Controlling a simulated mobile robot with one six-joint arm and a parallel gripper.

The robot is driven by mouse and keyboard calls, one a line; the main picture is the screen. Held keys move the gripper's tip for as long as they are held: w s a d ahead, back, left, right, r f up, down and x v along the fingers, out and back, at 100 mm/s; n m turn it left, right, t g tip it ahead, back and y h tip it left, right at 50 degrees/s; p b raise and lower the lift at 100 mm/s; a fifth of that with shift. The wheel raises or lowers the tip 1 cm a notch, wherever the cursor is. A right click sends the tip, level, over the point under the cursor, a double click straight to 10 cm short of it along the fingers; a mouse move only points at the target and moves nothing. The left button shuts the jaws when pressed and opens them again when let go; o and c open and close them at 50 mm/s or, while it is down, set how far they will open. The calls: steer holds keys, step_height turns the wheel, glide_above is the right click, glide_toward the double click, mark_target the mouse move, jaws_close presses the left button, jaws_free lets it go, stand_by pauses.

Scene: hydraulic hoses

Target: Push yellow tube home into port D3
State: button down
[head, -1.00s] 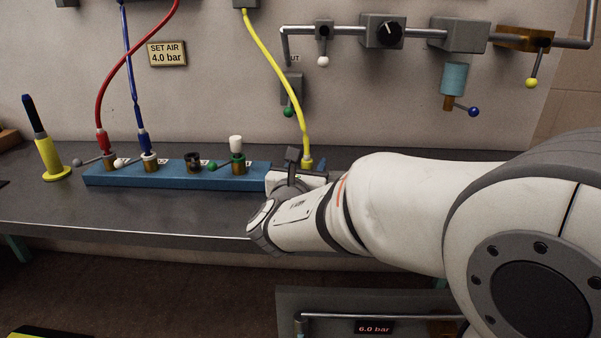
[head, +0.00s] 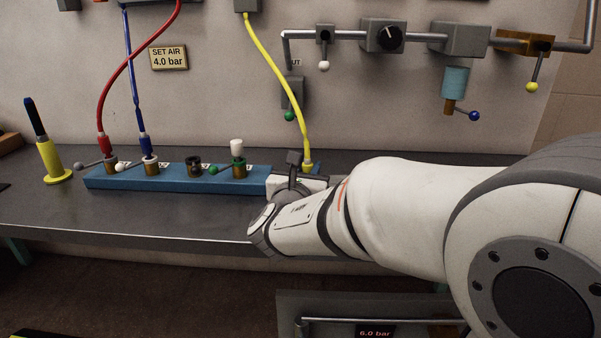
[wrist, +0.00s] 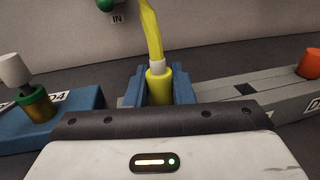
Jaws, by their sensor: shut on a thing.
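The yellow tube (head: 283,71) hangs from a grey block high on the wall and runs down to my gripper (head: 307,168). In the wrist view, my gripper (wrist: 158,88) has its blue fingers shut on both sides of the tube's yellow end fitting (wrist: 159,86), below a pale collar. The fitting's lower end is hidden by my gripper's body. The blue manifold (head: 178,184) lies to the left of my gripper. Its dark port (head: 194,166) has no tube in it. The label beside the green-ringed port (wrist: 37,104) appears to read D4; I cannot read a D3 label.
A red tube (head: 104,146) and a blue tube (head: 145,146) stand in the left ports. A white cap (head: 237,145) tops the green-ringed port. A yellow stand (head: 51,160) is at far left. A grey strip with an orange piece (wrist: 310,64) lies right of my gripper.

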step_height(320, 180, up, 10)
steer(key=p, duration=0.3)
